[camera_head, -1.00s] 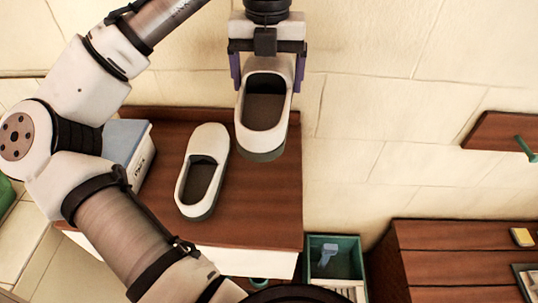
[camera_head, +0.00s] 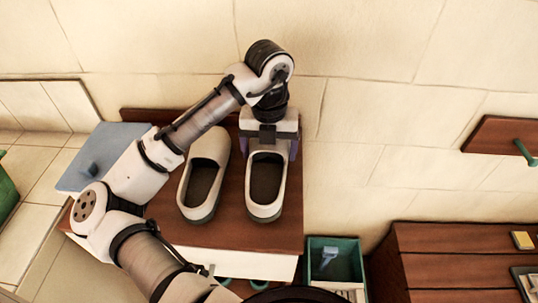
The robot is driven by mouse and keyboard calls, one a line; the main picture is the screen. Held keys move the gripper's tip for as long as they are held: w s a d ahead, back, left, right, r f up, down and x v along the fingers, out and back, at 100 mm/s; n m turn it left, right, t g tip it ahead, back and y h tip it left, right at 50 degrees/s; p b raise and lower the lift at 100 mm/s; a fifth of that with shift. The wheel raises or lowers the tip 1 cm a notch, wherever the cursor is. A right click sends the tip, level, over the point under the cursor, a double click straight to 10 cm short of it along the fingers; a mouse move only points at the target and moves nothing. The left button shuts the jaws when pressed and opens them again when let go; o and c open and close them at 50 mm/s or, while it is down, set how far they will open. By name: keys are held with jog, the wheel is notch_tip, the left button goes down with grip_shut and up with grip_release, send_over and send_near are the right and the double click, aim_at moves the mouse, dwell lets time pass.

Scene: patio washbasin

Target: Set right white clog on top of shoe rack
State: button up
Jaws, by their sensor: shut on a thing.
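A blue-lidded box (camera_head: 90,150) is at the rack's left end, partly behind my arm. A green bin (camera_head: 346,248) stands right of the rack, beside a brown cabinet (camera_head: 430,245). A small wall shelf (camera_head: 490,140) is at the right. The tiled wall runs close behind.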

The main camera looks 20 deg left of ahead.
aim_at(269, 158)
jog(key=shift+f, duration=1.35)
jog(key=shift+f, duration=0.2)
jog(key=o, duration=1.1)
jog(key=shift+c, duration=0.2)
notch_tip(269, 158, up, 12)
jog(key=shift+r, duration=0.2)
